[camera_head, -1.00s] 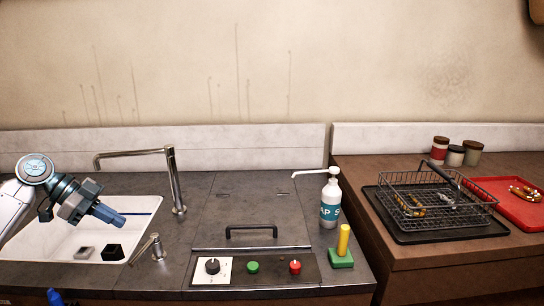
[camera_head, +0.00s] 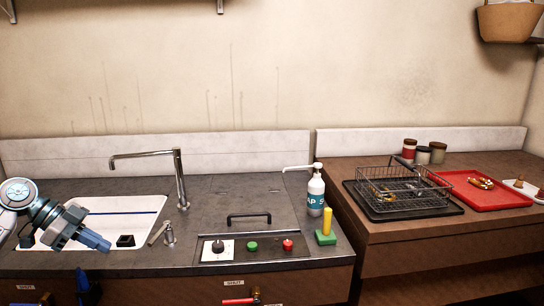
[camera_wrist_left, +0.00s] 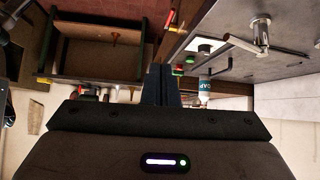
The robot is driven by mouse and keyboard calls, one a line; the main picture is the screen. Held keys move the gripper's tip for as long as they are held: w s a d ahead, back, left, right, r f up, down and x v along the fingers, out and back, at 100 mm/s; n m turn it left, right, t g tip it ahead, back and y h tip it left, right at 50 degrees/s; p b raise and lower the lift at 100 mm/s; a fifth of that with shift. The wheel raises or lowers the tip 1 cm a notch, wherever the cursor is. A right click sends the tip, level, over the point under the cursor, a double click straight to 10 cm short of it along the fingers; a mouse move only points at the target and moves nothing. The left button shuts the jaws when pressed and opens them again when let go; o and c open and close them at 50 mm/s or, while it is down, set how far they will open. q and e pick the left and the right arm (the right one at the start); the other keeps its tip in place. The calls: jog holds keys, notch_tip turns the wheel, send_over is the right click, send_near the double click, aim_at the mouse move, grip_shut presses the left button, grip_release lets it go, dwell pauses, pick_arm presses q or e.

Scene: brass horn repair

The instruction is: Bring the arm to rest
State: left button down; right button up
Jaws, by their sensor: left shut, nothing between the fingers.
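My left gripper (camera_head: 95,241) comes in from the left in the head view, in front of the white sink basin (camera_head: 142,205). Its blue fingers are together and empty; they also show shut in the left wrist view (camera_wrist_left: 162,85). The gripper overlaps the near part of the basin in the picture and touches nothing that I can make out. My right gripper is not in view.
A tall faucet (camera_head: 181,180) and a small lever (camera_head: 169,236) stand right of the basin. Beyond are a control panel (camera_head: 268,247), a soap bottle (camera_head: 315,193) and a green-and-yellow piece (camera_head: 326,238). A wire basket (camera_head: 405,184) and red tray (camera_head: 480,204) are on the right counter.

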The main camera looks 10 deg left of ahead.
pick_arm(q)
jog(key=s+d+f+n+y, duration=0.1)
jog(key=s+d+f, duration=0.1)
jog(key=d+f, duration=0.5)
jog(key=s+d+f+n+g+y, duration=0.1)
jog(key=s+d+f+n+y, duration=0.15)
jog(key=f, duration=0.75)
jog(key=s+d+f+y, duration=0.1)
jog(key=s+d+f, duration=0.25)
jog(key=f, duration=0.55)
jog(key=s+d+f+n+y, duration=0.2)
jog(key=s+d+n, duration=0.1)
jog(key=s, duration=0.3)
jog(key=s+d+f+n+t+y, duration=0.1)
jog(key=s+d+n+y, duration=0.15)
jog(key=s, duration=0.45)
jog(key=s+d+f+n+y, duration=0.1)
jog(key=s+d+f+n, duration=0.1)
jog(key=s+n, duration=0.3)
notch_tip(320, 180, down, 29)
jog(key=a+g, duration=0.1)
jog(key=a, duration=0.2)
jog(key=s+a+f+g, duration=0.1)
jog(key=s+f, duration=1.7)
jog(key=f, duration=0.1)
jog(key=shift+f+m, duration=0.15)
jog(key=shift+m, duration=0.15)
